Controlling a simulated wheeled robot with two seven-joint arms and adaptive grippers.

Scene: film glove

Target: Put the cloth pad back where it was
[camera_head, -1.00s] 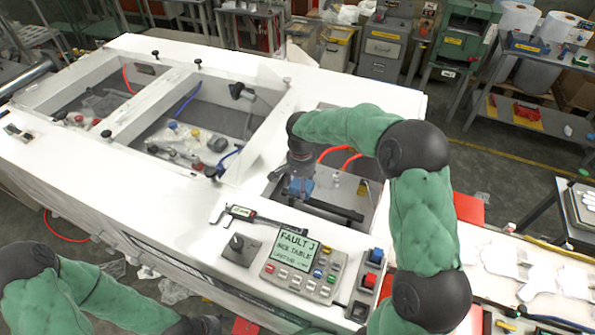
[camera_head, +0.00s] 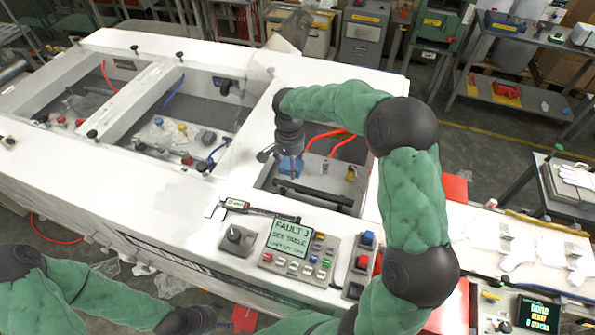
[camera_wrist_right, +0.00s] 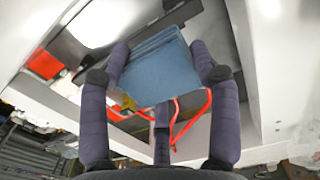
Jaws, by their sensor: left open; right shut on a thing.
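The blue cloth pad (camera_head: 290,167) is in my right gripper (camera_head: 288,152), over the left part of the open bay in the white machine. In the right wrist view, the pad (camera_wrist_right: 158,68) is a flat, layered blue block between the dark fingers of my right gripper (camera_wrist_right: 160,62). The pad is above a dark bar; I cannot tell whether it touches anything below. My left gripper (camera_head: 205,320) is open and low at the bottom edge of the head view, away from the pad and partly cut off.
The bay holds red hoses (camera_head: 325,138), a dark bar (camera_head: 313,195) and small fittings. A caliper (camera_head: 255,209) and a control panel (camera_head: 295,247) lie in front of it. White gloves (camera_head: 520,248) lie on the right. The machine top (camera_head: 195,188) left of the caliper is clear.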

